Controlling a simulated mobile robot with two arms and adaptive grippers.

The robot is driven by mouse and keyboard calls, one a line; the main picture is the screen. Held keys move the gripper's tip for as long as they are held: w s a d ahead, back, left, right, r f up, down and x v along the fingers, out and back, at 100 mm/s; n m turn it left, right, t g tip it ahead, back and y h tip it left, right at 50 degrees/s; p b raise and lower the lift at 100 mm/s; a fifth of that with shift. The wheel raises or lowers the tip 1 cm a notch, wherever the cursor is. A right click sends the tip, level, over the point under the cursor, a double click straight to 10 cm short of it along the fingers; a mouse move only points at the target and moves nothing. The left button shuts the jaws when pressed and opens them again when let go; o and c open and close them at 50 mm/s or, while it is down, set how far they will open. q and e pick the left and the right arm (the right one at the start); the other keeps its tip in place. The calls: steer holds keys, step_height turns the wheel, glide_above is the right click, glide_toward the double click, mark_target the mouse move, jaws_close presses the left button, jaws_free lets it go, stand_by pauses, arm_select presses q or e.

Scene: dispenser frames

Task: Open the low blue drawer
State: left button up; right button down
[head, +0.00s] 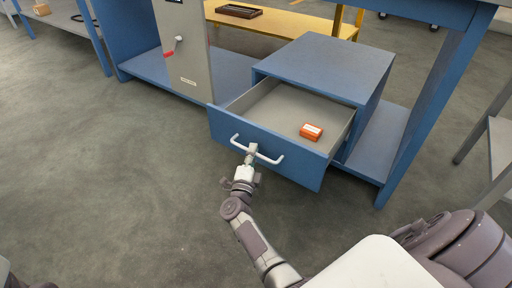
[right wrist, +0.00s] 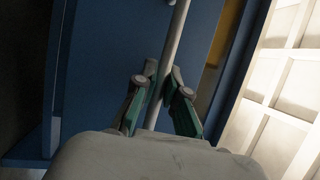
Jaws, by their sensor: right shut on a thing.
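The low blue drawer (head: 275,146) stands pulled well out of its blue cabinet (head: 335,65) in the head view. Its grey inside shows, with a small orange box (head: 311,131) lying in it. A white bar handle (head: 269,159) runs across the drawer front. My right gripper (head: 251,152) is at the middle of this handle. In the right wrist view its two fingers (right wrist: 160,92) are on either side of the handle bar (right wrist: 175,45), shut on it. My left gripper does not show in either view.
A grey panel with a red-tipped lever (head: 175,45) stands left of the drawer. A blue table leg (head: 432,100) rises at the right. A grey stand (head: 497,140) is at the far right. The floor (head: 110,170) in front and to the left is clear.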

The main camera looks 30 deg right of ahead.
steer(key=c, duration=1.2)
jaws_free()
